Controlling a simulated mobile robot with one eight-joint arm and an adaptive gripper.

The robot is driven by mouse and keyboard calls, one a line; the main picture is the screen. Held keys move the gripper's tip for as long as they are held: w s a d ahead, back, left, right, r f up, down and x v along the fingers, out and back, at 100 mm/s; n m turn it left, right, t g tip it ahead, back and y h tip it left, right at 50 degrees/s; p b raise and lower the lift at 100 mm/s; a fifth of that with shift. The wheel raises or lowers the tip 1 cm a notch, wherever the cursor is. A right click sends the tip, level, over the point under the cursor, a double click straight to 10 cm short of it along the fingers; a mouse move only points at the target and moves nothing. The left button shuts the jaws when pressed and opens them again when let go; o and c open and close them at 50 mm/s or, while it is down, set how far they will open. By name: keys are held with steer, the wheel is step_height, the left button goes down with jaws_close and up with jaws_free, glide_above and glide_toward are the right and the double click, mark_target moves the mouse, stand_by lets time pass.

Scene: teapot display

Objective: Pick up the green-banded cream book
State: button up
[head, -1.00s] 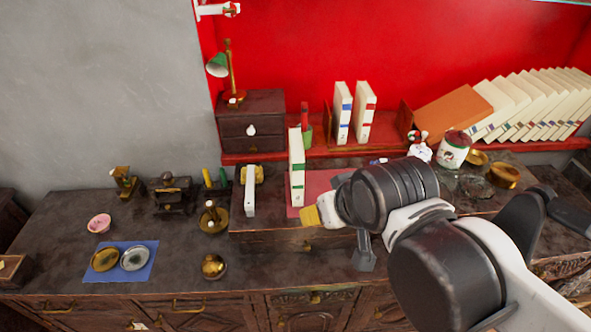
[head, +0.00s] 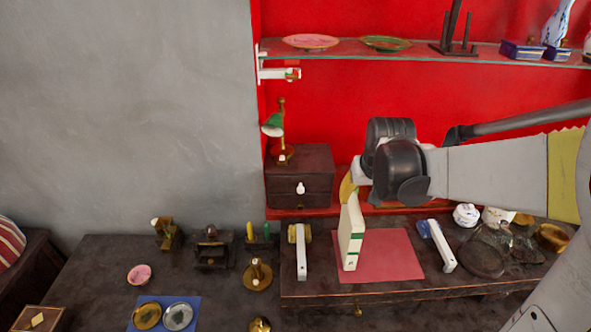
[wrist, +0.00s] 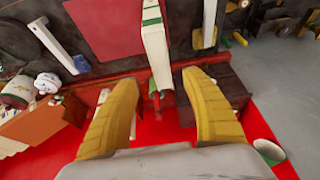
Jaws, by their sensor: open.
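The green-banded cream book (head: 351,240) stands upright on a red mat (head: 385,258) on the dark raised stand. In the wrist view the book (wrist: 155,42) points down the picture toward the gap between my fingers. My gripper (head: 348,187) is at the top of the book in the head view, with one yellow finger showing beside its upper edge. In the wrist view my gripper (wrist: 161,79) is open, one finger on each side of the book's near end. I cannot tell whether a finger touches it.
Slim white upright pieces stand left (head: 301,255) and right (head: 442,248) of the mat. A small drawer cabinet (head: 300,178) with a green lamp (head: 273,125) is behind left. A glass shelf (head: 420,52) with plates runs above my arm. A blue mat with dishes (head: 162,315) lies front left.

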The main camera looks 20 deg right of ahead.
mark_target(355, 211)
steer(key=b+x, duration=0.1)
steer(key=x, duration=0.3)
steer(key=shift+s+d+f, duration=0.1)
steer(key=shift+d+f, duration=0.05)
steer(key=shift+f, duration=0.05)
steer(key=shift+s+a+b+x, duration=0.15)
steer(key=shift+b+x, duration=0.5)
steer(key=shift+x, duration=0.75)
steer(key=shift+s+a+b+x, duration=0.15)
steer(key=shift+b+x, duration=0.45)
steer(key=shift+x, duration=0.8)
steer(key=shift+w+f, duration=0.1)
steer(key=shift+f, duration=0.25)
jaws_close()
